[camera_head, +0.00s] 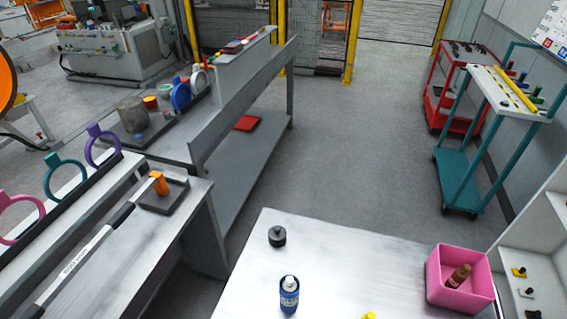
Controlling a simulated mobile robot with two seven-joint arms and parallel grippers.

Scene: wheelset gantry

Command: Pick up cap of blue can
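A blue can (289,298) with a pale label band stands upright on the light grey table (340,255), near the bottom of the head view. Its top end, where the cap (289,282) sits, looks whitish to light blue and is small in the picture. Neither of my grippers shows in the head view, and nothing touches the can.
A black round object with a knob (277,237) stands behind the can. A pink box (459,279) holding a brown bottle (459,276) is at the table's right. A yellow object (370,316) is cut off at the bottom edge. The table's middle is clear.

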